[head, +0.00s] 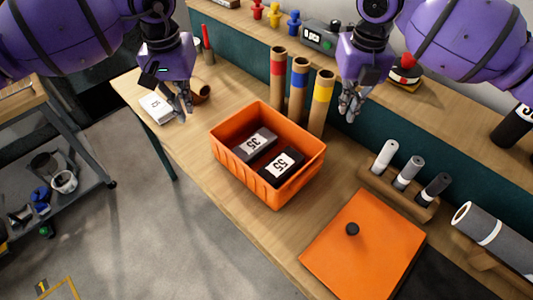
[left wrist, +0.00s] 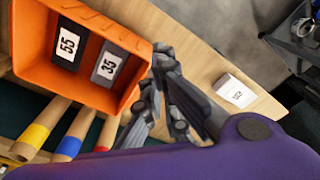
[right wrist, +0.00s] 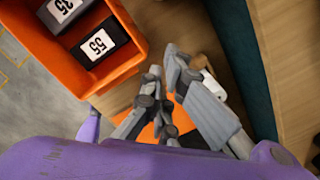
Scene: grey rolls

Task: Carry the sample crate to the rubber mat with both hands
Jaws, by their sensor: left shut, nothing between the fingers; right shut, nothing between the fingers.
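The orange sample crate (head: 232,168) stands on the wooden workbench, holding a grey block (head: 255,145) marked 35 and a black block (head: 282,167) marked 55. A dark flat surface, apparently the rubber mat (head: 452,278), shows at the lower right, beside an orange lid (head: 375,245) with a black knob. My left gripper (head: 184,110) is shut and empty, left of the crate. The crate also shows in the left wrist view (left wrist: 110,95). My right gripper (head: 348,112) is shut and empty, above and right of the crate, apart from it.
Three cardboard tubes with red, blue and yellow bands (head: 299,90) stand right behind the crate. A white labelled box (head: 157,107) lies at the left. A wooden rack of small rolls (head: 400,188) and a large grey roll (head: 495,235) are at the right.

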